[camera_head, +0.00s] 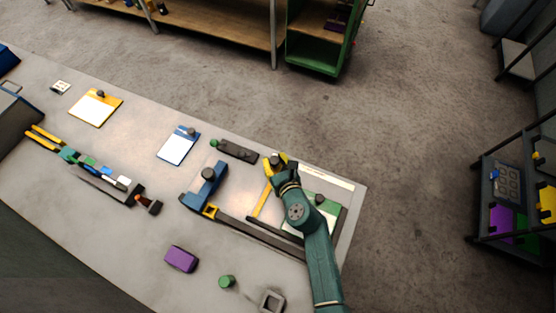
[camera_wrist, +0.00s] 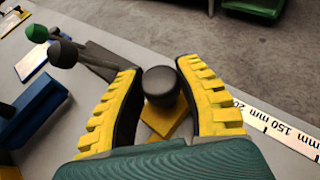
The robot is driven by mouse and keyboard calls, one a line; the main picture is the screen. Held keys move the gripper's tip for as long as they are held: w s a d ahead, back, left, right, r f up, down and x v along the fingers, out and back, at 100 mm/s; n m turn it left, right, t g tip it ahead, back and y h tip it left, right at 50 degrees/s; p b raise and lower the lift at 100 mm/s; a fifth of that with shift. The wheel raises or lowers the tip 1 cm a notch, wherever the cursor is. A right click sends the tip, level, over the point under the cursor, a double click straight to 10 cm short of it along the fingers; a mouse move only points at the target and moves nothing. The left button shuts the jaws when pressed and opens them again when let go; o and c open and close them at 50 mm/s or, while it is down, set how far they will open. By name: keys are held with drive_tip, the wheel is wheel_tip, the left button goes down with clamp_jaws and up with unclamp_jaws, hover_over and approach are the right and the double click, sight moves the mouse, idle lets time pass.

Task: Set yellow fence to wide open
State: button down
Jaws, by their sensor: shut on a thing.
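The yellow fence (camera_head: 262,204) shows as a narrow yellow bar running down from my gripper in the camera_head view. In the wrist view its yellow base (camera_wrist: 165,122) lies under a dark round knob (camera_wrist: 160,82). My gripper (camera_head: 277,162) is over the fence's far end. Finger contact is partly hidden. A white millimetre scale (camera_wrist: 285,128) lies to the right of the knob.
A blue block (camera_head: 205,187) and a dark rail (camera_head: 245,228) lie left of my arm. A dark lever bar (camera_head: 238,151) with a green knob stands beside my gripper. A green-edged plate (camera_head: 331,208) is partly hidden by my arm. A purple block (camera_head: 181,259) lies nearer the front.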

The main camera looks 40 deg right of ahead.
drive_tip(key=c, duration=0.7)
unclamp_jaws()
drive_tip(key=shift+s, duration=0.15)
drive_tip(key=v, duration=1.1)
drive_tip(key=shift+s+a+r, duration=0.1)
drive_tip(key=shift+s+r, duration=0.05)
drive_tip(key=shift+s, duration=0.2)
